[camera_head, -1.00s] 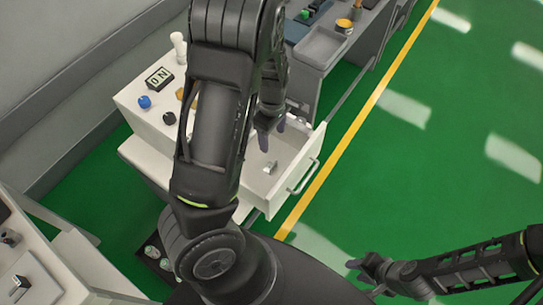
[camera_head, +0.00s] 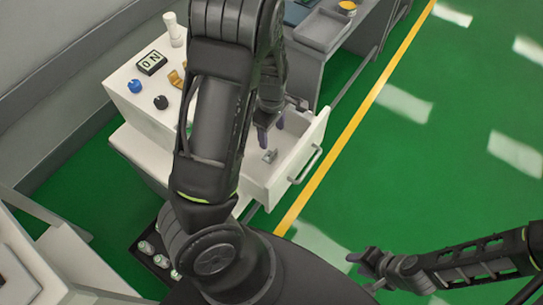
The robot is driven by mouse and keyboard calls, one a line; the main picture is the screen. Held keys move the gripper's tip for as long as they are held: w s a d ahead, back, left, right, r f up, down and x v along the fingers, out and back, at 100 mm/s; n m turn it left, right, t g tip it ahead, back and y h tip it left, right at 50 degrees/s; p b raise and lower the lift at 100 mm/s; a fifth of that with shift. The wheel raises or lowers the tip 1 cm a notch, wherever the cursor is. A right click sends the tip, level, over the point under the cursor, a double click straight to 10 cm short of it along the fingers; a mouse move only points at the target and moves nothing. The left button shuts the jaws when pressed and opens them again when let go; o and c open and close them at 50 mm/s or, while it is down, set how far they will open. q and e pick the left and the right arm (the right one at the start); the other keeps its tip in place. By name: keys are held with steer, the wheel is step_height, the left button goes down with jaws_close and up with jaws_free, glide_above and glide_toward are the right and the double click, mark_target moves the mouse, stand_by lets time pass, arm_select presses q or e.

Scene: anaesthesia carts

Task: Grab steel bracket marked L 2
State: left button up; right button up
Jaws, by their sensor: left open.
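A small grey metal bracket (camera_head: 268,156) lies in the open drawer (camera_head: 283,183) of the white cart. No marking on it is readable at this size. My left gripper (camera_head: 271,136) reaches down over the drawer, with its open fingers just above the bracket. I cannot tell whether they touch it. My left arm hides part of the cart top and the drawer's left side. My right gripper (camera_head: 362,270) is low at the right over the green floor, away from the cart, with its fingers apart and empty.
On the cart top are a sign (camera_head: 152,62), a blue knob (camera_head: 135,86), a black knob (camera_head: 161,102) and a white bottle-like thing (camera_head: 173,29). A grey bench (camera_head: 335,50) stands behind. A black tray (camera_head: 150,247) with several round items is at lower left. Floor right of the yellow line is clear.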

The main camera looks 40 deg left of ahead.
arm_select(q)
steer(key=b, duration=0.1)
glide_toward(270, 154)
steer(key=shift+s+d+f, duration=0.4)
steer(key=shift+s+d, duration=0.15)
steer(key=shift+d, duration=0.15)
steer(key=shift+f, duration=0.15)
steer(key=shift+f, duration=0.1)
steer(key=f, duration=0.5)
steer(key=shift+d, duration=0.25)
steer(key=shift+c, duration=0.4)
jaws_close()
